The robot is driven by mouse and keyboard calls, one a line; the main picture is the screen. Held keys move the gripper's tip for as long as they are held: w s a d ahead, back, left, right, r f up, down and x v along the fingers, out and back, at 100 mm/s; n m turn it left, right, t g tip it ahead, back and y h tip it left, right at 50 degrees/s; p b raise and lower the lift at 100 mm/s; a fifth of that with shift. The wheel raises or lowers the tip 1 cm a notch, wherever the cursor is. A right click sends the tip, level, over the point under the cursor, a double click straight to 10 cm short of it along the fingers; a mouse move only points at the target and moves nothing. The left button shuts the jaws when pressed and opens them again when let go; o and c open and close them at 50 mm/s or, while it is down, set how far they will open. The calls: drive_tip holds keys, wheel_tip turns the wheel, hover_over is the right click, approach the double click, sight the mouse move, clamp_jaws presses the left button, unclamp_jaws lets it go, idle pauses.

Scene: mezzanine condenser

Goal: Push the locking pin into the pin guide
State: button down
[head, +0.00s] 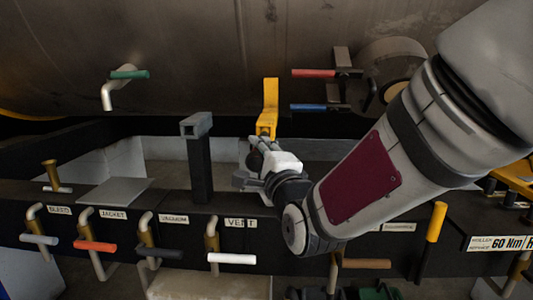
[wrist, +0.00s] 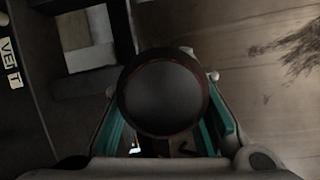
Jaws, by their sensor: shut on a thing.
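My gripper (head: 250,172) is in the middle of the head view. In the wrist view its teal-edged fingers (wrist: 165,130) stand on both sides of a large dark round knob with a thin reddish rim, which I take for the head of the locking pin (wrist: 163,95). The gripper is shut on it. The knob covers the pin's shaft and tip in the wrist view. A dark post with a grey block on top, likely the pin guide (head: 196,126), stands left of my gripper, apart from it. I cannot tell whether the pin lines up with it.
A yellow bracket (head: 269,100) rises just behind my gripper. Red (head: 313,73) and blue (head: 308,107) handles are to its right, a green-handled tap (head: 130,74) at far left. Several valve handles line the front of the black beam, including a white one (head: 232,258) below the VENT label.

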sight(265, 133)
drive_tip(key=shift+r, duration=0.1)
drive_tip(key=shift+w+d+b, duration=0.15)
drive_tip(key=shift+w+b, duration=1.4)
drive_tip(key=shift+w, duration=1.35)
drive_tip(key=shift+w+d+b, duration=0.15)
drive_tip(key=shift+w+b, duration=1.35)
drive_tip(key=shift+w, duration=1.4)
drive_tip(key=c, duration=1.3)
unclamp_jaws()
drive_tip(key=shift+w, duration=0.1)
drive_tip(key=shift+o, duration=0.5)
